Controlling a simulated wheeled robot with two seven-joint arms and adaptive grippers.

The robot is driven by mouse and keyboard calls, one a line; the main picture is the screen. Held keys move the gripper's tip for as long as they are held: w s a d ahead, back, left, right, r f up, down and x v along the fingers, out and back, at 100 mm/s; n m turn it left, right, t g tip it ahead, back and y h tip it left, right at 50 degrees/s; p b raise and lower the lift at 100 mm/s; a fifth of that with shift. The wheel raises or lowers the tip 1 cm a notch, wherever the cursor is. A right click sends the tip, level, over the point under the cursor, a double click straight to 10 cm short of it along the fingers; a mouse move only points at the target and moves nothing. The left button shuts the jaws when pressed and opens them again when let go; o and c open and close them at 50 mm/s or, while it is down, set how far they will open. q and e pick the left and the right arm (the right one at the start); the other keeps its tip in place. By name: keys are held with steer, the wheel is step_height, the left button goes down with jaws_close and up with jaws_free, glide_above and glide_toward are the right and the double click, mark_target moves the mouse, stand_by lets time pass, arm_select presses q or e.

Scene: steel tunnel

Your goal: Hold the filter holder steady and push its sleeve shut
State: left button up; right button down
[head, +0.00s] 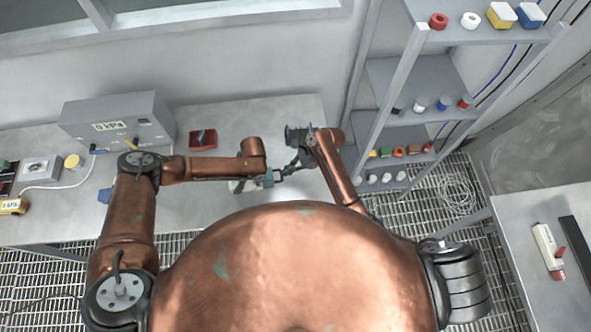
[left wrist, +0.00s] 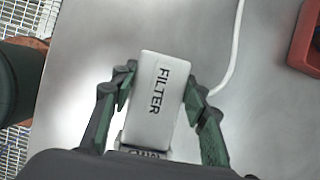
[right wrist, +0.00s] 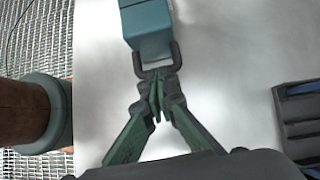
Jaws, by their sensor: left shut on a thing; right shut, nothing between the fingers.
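The filter holder shows in the left wrist view as a white block marked FILTER (left wrist: 158,100). My left gripper (left wrist: 158,85) is shut on it, one finger on each long side. The teal sleeve (right wrist: 148,25) shows in the right wrist view, with a dark loop handle (right wrist: 172,55) at its near end. The sleeve also shows small in the head view (head: 268,179). My right gripper (right wrist: 156,88) is shut and empty, its fingertips at the loop. I cannot tell whether they touch it. My arms partly hide the holder in the head view.
A grey instrument box (head: 117,122) and a red tray (head: 203,139) stand on the bench to the left. A white cord (left wrist: 236,55) runs beside the holder. A dark rack (right wrist: 298,118) lies right of my right gripper. Shelves (head: 415,90) stand to the right.

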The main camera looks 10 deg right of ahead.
steer(key=shift+a, duration=0.3)
steer(key=shift+d, duration=0.2)
steer(key=shift+d+r, duration=0.1)
steer(key=shift+d, duration=0.3)
steer(key=d, duration=0.2)
steer(key=shift+w+d+r, duration=0.15)
steer(key=shift+d+r, duration=0.2)
steer(key=shift+d, duration=0.05)
steer(key=v, duration=1)
arm_select(q)
steer(key=o, duration=1.4)
